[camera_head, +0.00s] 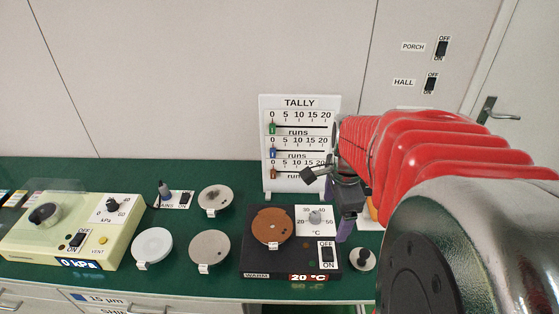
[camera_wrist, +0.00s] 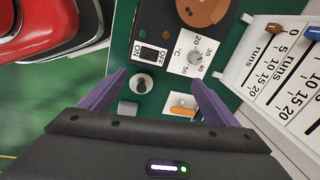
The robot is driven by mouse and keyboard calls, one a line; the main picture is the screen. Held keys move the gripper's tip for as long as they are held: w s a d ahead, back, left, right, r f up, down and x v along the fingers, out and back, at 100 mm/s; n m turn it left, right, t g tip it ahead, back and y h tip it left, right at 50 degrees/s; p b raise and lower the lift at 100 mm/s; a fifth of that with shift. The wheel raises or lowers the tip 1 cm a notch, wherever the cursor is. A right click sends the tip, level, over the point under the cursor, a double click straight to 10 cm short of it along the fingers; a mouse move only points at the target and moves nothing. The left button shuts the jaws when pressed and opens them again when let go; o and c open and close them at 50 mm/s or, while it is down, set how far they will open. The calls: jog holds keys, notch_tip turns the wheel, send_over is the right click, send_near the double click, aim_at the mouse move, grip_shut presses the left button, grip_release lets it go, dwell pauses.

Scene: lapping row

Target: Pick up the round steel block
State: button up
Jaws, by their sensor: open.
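A round steel block (camera_head: 362,262) with a dark knob on top stands on the green bench, right of the warm plate. It also shows in the wrist view (camera_wrist: 146,90), between my fingers in the picture, nearer the left one. My gripper (camera_wrist: 158,77) is open and empty, its purple fingers spread wide. In the head view my gripper (camera_head: 345,212) is above the bench at the right of the warm plate, partly hidden by my arm. I cannot tell the exact height between fingers and block.
The black warm plate (camera_head: 256,270) carries a copper disc (camera_head: 268,222). The tally board (camera_head: 300,103) stands behind. A grey block (camera_wrist: 128,109) and an orange piece (camera_wrist: 180,111) on a white base lie close by. Several round plates and a cream vacuum unit (camera_head: 30,255) stand left.

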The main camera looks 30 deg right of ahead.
aim_at(365, 252)
jog(key=s+d+f+m+g+y, duration=0.1)
jog(key=s+d+f+m, duration=0.4)
jog(key=d+m, duration=0.5)
jog(key=shift+d+f+m, duration=0.15)
jog(key=shift+f+m, duration=0.25)
jog(key=shift+f, duration=0.4)
jog(key=shift+s, duration=0.1)
jog(key=shift+f, duration=4.3)
jog(key=shift+a+f, duration=0.2)
jog(key=shift+f, duration=2.45)
